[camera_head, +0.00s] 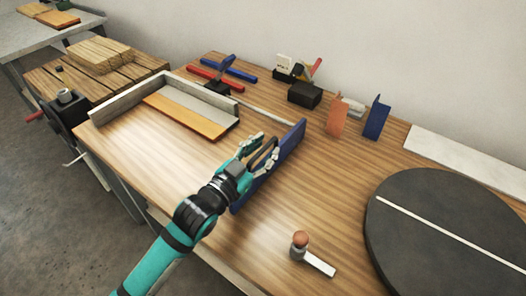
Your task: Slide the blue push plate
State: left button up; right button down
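The blue push plate (290,146) is a long upright blue board standing on edge on the wooden table, running from the lower left to the upper right in the middle of the view. The gripper and wrist hide part of the plate's left face. Whether the fingers are closed on anything cannot be told. My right gripper is not in view.
A walled tray with an orange-brown board (186,116) stands at the left. Red and blue bars (216,80), a black block (304,95) and upright orange and blue pieces (376,117) are at the back. A knobbed lever (300,243) and dark turntable (420,250) are at the right.

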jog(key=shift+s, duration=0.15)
pick_arm(q)
jog(key=shift+c, duration=0.5)
grip_shut()
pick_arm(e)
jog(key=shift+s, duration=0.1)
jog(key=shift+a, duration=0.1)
